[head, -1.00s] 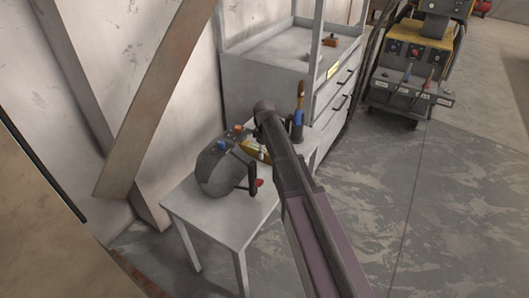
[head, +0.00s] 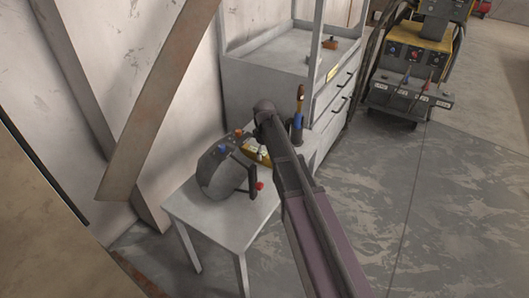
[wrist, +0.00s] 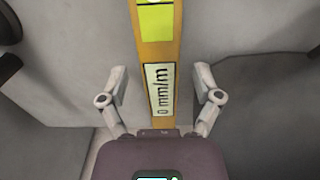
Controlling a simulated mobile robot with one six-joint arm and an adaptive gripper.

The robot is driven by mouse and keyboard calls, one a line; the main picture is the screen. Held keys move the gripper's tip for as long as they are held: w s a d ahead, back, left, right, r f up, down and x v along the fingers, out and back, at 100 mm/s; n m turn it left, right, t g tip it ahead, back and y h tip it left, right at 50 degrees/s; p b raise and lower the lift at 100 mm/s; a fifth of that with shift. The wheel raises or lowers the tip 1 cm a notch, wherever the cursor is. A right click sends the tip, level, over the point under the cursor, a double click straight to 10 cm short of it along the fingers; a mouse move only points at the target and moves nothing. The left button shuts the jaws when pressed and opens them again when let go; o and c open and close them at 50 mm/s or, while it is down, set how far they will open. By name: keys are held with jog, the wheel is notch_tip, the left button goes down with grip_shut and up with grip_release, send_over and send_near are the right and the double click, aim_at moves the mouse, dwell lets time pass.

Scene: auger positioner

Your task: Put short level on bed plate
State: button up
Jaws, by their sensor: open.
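The short level is a yellow bar with a bright green-yellow vial. In the wrist view the level (wrist: 156,50) runs up the middle, with a white label reading "0 mm/m". My gripper (wrist: 161,86) is open, with one finger on each side of the level; a gap shows between each finger and the bar. In the head view the level (head: 256,152) lies on a small white table (head: 207,213), partly hidden by my arm. I cannot pick out the bed plate for sure.
A dark rounded device (head: 217,172) with a handle and red knob stands on the table left of the level.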

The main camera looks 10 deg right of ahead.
notch_tip(320, 180, up, 11)
jog(key=p, duration=1)
jog(key=shift+f, duration=0.15)
dwell(0.5)
jog(key=s+d+m, duration=0.4)
jog(key=s+m, duration=0.1)
jog(key=s, duration=0.6)
jog(key=s+d+m, duration=0.3)
jog(key=s+m, duration=0.2)
jog(key=s, duration=0.7)
jog(key=shift+s+d, duration=0.2)
jog(key=shift+d, duration=0.2)
jog(key=shift+o, duration=0.5)
jog(key=shift+w, duration=0.3)
jog(key=n+b, duration=0.5)
jog(key=n, duration=0.5)
send_over(264, 153)
notch_tip(264, 153, down, 5)
jog(key=shift+w+r, duration=0.1)
jog(key=shift+w, duration=0.05)
